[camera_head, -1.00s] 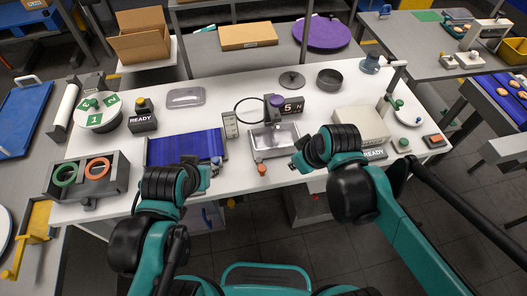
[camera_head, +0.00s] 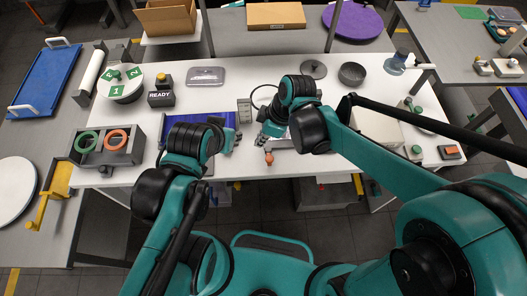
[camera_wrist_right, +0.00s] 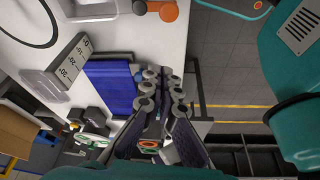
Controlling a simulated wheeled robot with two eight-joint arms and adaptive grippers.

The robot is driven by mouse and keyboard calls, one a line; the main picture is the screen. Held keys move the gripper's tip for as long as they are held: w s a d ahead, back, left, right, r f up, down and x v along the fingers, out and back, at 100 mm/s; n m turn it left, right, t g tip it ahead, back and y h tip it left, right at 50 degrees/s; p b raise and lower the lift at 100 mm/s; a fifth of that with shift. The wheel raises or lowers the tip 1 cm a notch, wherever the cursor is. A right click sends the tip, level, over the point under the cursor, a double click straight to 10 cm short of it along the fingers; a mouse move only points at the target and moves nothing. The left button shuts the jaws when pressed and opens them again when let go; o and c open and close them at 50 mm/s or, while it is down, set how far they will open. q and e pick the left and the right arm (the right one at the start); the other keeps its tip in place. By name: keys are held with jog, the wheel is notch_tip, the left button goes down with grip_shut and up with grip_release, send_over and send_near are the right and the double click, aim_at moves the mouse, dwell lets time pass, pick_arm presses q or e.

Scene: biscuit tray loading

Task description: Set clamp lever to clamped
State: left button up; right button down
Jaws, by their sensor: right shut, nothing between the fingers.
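An orange knob (camera_head: 269,158), apparently the end of the clamp lever, is at the front edge of the table. It shows at the top of the right wrist view (camera_wrist_right: 169,11), beside a dark part and a pale tray fixture (camera_wrist_right: 92,10). The lever's position is not clear. My right gripper (camera_head: 264,134) is just behind the knob in the head view, apart from it, and hides most of the fixture. In the wrist view its fingers (camera_wrist_right: 163,98) are shut and empty. My left gripper (camera_head: 232,139) is left of the knob; its fingers are too small to judge.
A blue mat (camera_wrist_right: 110,88) and a scale block (camera_wrist_right: 70,62) lie close to my right fingers. A holder with green and orange rings (camera_head: 108,158) is at left, a READY box (camera_head: 161,98) behind it. A beige box (camera_head: 375,125) stands right. Both arms are close together.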

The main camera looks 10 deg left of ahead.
aim_at(269, 157)
jog(key=b+x, duration=0.3)
jog(key=x, duration=0.7)
jog(key=shift+f, duration=0.1)
jog(key=d, duration=0.3)
jog(key=shift+d, duration=0.55)
